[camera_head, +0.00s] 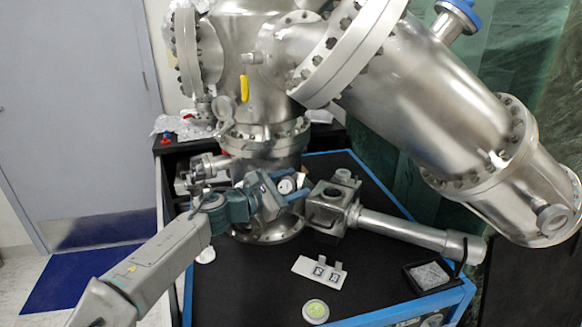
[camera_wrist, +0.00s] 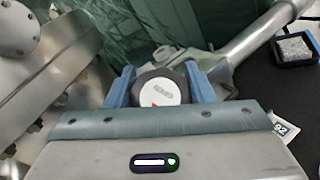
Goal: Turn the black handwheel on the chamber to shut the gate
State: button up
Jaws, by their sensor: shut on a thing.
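The handwheel shows in the wrist view as a round white face with a dark rim and a small red mark (camera_wrist: 161,92). My gripper (camera_wrist: 165,85) has its two blue fingers on either side of the wheel and is shut on it. In the head view my gripper (camera_head: 287,190) reaches in from the left at the lower part of the steel chamber (camera_head: 262,95). The handwheel (camera_head: 287,185) is partly hidden there between the blue fingers. The gate itself cannot be made out.
A valve body with a long steel tube (camera_head: 400,230) extends right of the wheel. A white plate with printed markers (camera_head: 318,270), a round green-topped puck (camera_head: 316,311) and a black tray (camera_head: 430,276) lie on the black bench top (camera_head: 240,290). A large slanted steel cylinder (camera_head: 420,90) overhangs the right.

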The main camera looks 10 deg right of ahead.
jog(key=m+g+p, duration=0.1)
jog(key=m+p, duration=0.1)
jog(key=m+g+p, duration=0.2)
jog(key=m+g+y+p, duration=0.1)
jog(key=m+g+p, duration=0.1)
jog(key=m, duration=0.1)
jog(key=shift+s, duration=0.3)
jog(key=m+g+y+p, duration=0.1)
jog(key=m+g+p, duration=0.1)
jog(key=m, duration=0.1)
jog(key=shift+s+f, duration=0.15)
jog(key=shift+s+f+m+g+y+p, duration=0.1)
jog(key=shift+f+m+g+y+p, duration=0.1)
jog(key=shift+m+g+y+p, duration=0.6)
jog(key=shift+a+f+m, duration=0.1)
jog(key=shift+f+m, duration=0.05)
jog(key=shift+m, duration=0.15)
jog(key=o, duration=1)
jog(key=shift+c, duration=0.2)
